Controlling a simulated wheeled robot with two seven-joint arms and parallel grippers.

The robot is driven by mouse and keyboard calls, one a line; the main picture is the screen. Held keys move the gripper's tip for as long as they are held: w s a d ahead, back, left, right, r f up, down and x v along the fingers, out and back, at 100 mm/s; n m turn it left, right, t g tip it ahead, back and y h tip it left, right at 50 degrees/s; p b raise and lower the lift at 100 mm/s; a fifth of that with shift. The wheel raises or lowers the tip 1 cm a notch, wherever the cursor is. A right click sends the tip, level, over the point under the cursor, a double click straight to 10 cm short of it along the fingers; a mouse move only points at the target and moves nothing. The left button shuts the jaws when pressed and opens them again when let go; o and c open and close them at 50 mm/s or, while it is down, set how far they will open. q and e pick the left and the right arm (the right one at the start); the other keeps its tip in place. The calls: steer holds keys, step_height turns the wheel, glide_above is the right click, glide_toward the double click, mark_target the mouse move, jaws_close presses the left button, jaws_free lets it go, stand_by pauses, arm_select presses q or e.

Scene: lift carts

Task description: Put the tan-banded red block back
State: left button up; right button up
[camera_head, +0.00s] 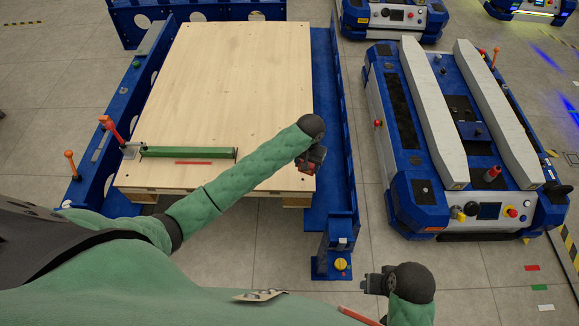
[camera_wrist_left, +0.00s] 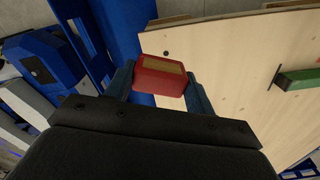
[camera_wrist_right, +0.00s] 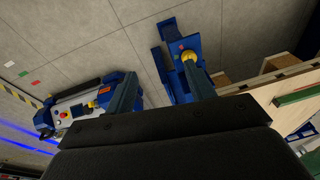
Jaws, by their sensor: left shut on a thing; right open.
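The red block with a tan band on its face (camera_wrist_left: 160,75) is between the fingers of my left gripper (camera_wrist_left: 160,85), which is shut on it. In the head view the block (camera_head: 307,168) shows as a small red patch below the left gripper (camera_head: 311,160), over the right front part of the wooden board (camera_head: 235,70). The gripper hides part of the block, and its exact height above the board cannot be told. My right gripper (camera_head: 374,284) is open and empty, low in front of the gap between the blue frame and the cart; its fingers also show in the right wrist view (camera_wrist_right: 160,90).
A green bar (camera_head: 188,152) and a flat red strip (camera_head: 193,162) lie on the board's left front. Blue frame rails (camera_head: 328,120) flank the board. A blue-and-white lift cart (camera_head: 435,150) stands right, with a small red piece (camera_head: 492,173) on it. The floor between is clear.

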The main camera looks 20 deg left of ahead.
arm_select(q)
steer(key=w+a+f, duration=0.1)
steer(key=a, duration=0.1)
steer(key=w+a+f+p, duration=0.1)
steer(key=a+f, duration=0.1)
steer(key=a, duration=0.1)
steer(key=w+a+f, duration=0.1)
steer(key=a+f, duration=0.1)
steer(key=shift+w+a, duration=0.2)
steer(key=shift+w, duration=0.15)
steer(key=shift+f+p, duration=0.55)
steer(key=shift+f, duration=1.4)
arm_select(e)
step_height(320, 180, down, 10)
steer(key=w, duration=0.1)
steer(key=shift+w, duration=0.4)
arm_select(q)
steer(key=shift+f, duration=0.1)
arm_select(e)
steer(key=shift+a+f, duration=0.1)
steer(key=shift+f, duration=0.05)
arm_select(q)
steer(key=o, duration=0.9)
arm_select(e)
steer(key=shift+f, duration=0.1)
